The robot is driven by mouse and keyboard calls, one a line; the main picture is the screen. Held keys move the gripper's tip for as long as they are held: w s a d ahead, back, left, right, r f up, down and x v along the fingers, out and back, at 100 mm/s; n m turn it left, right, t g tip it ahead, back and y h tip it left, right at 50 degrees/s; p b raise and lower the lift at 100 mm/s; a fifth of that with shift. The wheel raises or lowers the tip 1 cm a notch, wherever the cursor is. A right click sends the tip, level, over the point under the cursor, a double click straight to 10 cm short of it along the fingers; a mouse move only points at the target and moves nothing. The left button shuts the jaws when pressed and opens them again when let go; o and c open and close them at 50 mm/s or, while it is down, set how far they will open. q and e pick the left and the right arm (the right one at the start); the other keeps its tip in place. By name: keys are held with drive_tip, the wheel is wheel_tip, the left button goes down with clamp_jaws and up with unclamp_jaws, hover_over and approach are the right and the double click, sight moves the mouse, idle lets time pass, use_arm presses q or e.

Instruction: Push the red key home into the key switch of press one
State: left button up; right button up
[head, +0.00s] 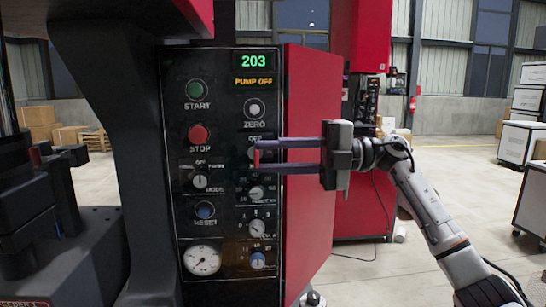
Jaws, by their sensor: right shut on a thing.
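My right gripper (257,150) reaches in from the right in front of the press's control panel (228,120). Its two long fingers lie one above the other, shut on the small red key (257,159) at their tips. The key is at the right-hand column of the panel, just under an "OFF" label. The switch face behind it is largely hidden by the fingers and key, so I cannot tell how deep the key sits, or whether it touches the switch. My left gripper is not in view.
The panel has a green start button (194,89), a red stop button (197,134), several knobs and a gauge (202,260). A red panel door (308,220) stands out beside it, behind my fingers. Dark feeder machinery (30,200) stands at the left.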

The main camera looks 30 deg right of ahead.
drive_tip(key=shift+w+d+r, duration=0.1)
drive_tip(key=shift+w+d, duration=0.15)
drive_tip(key=shift+w, duration=0.3)
idle(1.9)
drive_tip(key=o, duration=1.1)
drive_tip(key=shift+s+d, duration=0.2)
drive_tip(key=shift+d, duration=0.25)
drive_tip(key=b+v, duration=0.2)
drive_tip(key=v, duration=0.7)
drive_tip(key=shift+s+d, duration=0.15)
